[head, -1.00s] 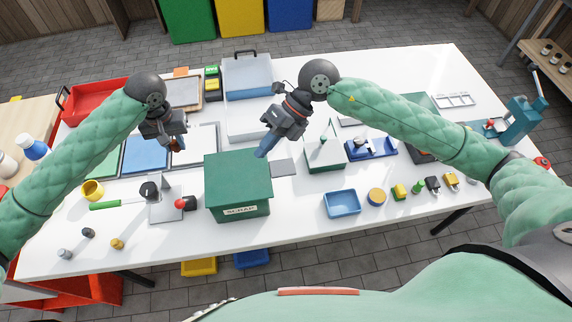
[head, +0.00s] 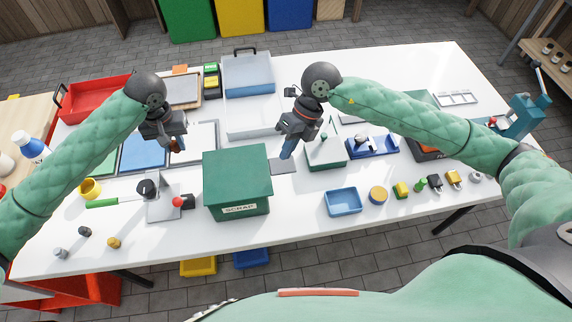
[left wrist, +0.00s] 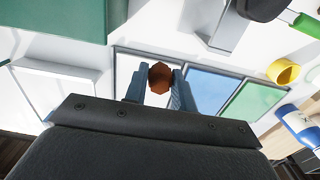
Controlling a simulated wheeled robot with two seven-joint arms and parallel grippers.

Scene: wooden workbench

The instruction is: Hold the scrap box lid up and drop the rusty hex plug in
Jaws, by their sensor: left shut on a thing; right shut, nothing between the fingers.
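The green scrap box (head: 238,202) stands on the bench with its label facing me. Its green lid (head: 236,172) looks closed. My left gripper (head: 176,146) is up and to the left of the box, above the trays. It is shut on the rusty hex plug (left wrist: 160,75), a brown six-sided piece between the fingertips in the left wrist view. My right gripper (head: 286,155) is shut and empty, to the right of the box and apart from the lid.
A press-like stand with a red knob (head: 178,202) is close to the box's left side. A blue tray (head: 342,202) is on its right. A green-based fixture (head: 325,154) stands near my right gripper. Bare bench lies in front of the box.

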